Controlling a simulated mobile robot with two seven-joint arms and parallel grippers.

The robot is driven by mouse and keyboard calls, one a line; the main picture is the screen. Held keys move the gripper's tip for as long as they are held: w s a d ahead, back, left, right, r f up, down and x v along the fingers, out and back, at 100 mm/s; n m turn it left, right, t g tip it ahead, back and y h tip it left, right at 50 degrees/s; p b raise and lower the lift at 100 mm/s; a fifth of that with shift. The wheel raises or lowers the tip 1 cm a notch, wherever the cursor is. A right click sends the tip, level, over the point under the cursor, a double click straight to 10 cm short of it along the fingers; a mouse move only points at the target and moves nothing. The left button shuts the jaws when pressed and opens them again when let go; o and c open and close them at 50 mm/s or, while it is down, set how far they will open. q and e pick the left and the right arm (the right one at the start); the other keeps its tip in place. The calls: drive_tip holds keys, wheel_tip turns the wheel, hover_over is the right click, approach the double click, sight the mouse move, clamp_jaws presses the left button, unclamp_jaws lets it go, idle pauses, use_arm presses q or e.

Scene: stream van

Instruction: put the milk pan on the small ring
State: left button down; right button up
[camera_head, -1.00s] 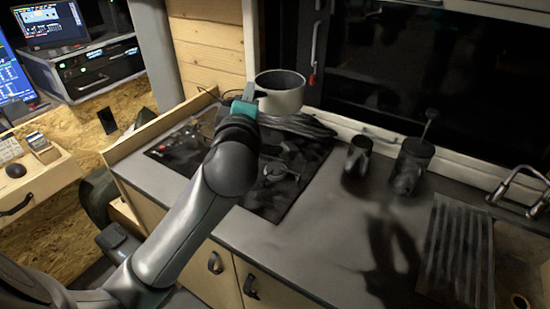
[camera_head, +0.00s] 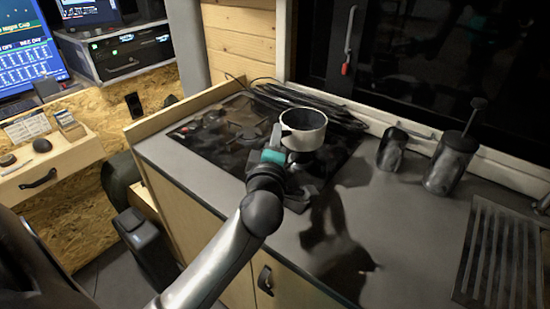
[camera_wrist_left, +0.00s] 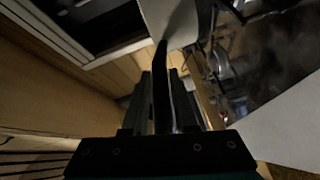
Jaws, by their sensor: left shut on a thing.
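The milk pan (camera_head: 303,139) is a small pale pan with a dark inside, held upright above the right part of the black hob (camera_head: 213,143). My left gripper (camera_head: 276,141) is shut on the pan's handle, to the left of the pan. In the left wrist view the dark handle (camera_wrist_left: 161,75) runs between the fingers (camera_wrist_left: 162,105) to the pale pan wall (camera_wrist_left: 172,18). Burner rings and pan supports (camera_wrist_left: 219,66) show beside the pan there. The pan and my arm hide part of the hob, and I cannot tell which ring is the small one.
Dark cables (camera_head: 325,107) lie along the back of the hob. A dark mug (camera_head: 391,149) and a taller dark canister (camera_head: 450,163) stand to the right on the grey counter (camera_head: 400,235). A ribbed drainer (camera_head: 497,255) lies at far right. The front counter is clear.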

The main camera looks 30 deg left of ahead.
use_arm(q)
wheel_tip(320, 180, down, 4)
drive_tip(key=shift+f+b, duration=0.1)
drive_tip(key=shift+b, duration=0.7)
drive_tip(key=c, duration=0.7)
unclamp_jaws()
drive_tip(key=shift+f, duration=0.15)
drive_tip(key=p+v, duration=0.1)
drive_tip(key=v, duration=1.1)
